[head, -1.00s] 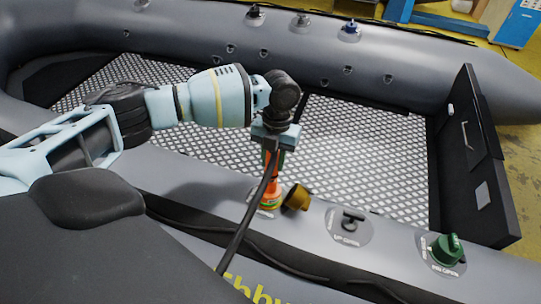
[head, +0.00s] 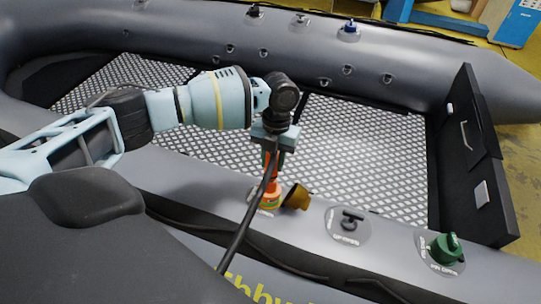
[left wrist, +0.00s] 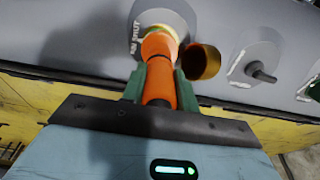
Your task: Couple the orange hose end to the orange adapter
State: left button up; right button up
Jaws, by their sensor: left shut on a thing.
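My left gripper (head: 272,160) is shut on the orange hose end (head: 272,186) and points it down at the near boat tube. In the left wrist view the green fingers of my left gripper (left wrist: 160,86) sit on both sides of the orange hose end (left wrist: 159,92). The orange adapter (head: 270,201) is at the valve on the tube, directly below the hose end. In the left wrist view the hose end covers most of the valve, so I cannot tell whether the two are joined. My right gripper is out of view.
A brown-yellow cap (head: 297,197) stands tilted just right of the adapter. A dark valve fitting (head: 348,222) and a green valve cap (head: 446,248) are further right. The black hose (head: 243,222) hangs across the near tube (head: 190,205). The boat floor (head: 360,140) behind is clear.

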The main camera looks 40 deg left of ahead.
pick_arm(q)
jog(key=shift+s+f, duration=0.15)
jog(key=shift+f, duration=0.65)
dwell(0.4)
jog(key=o, duration=1.1)
jog(key=shift+c, duration=0.2)
jog(key=shift+r, duration=0.1)
jog(key=shift+w+a+r+p, duration=0.15)
jog(key=shift+w+r, duration=0.1)
jog(key=shift+r, duration=1)
jog(key=shift+w+d+r+p, duration=0.15)
jog(key=shift+w+r, duration=0.1)
jog(key=shift+r, duration=1)
jog(key=shift+w+a+r+p, duration=0.15)
jog(key=shift+w+r, duration=0.1)
jog(key=shift+r, duration=1)
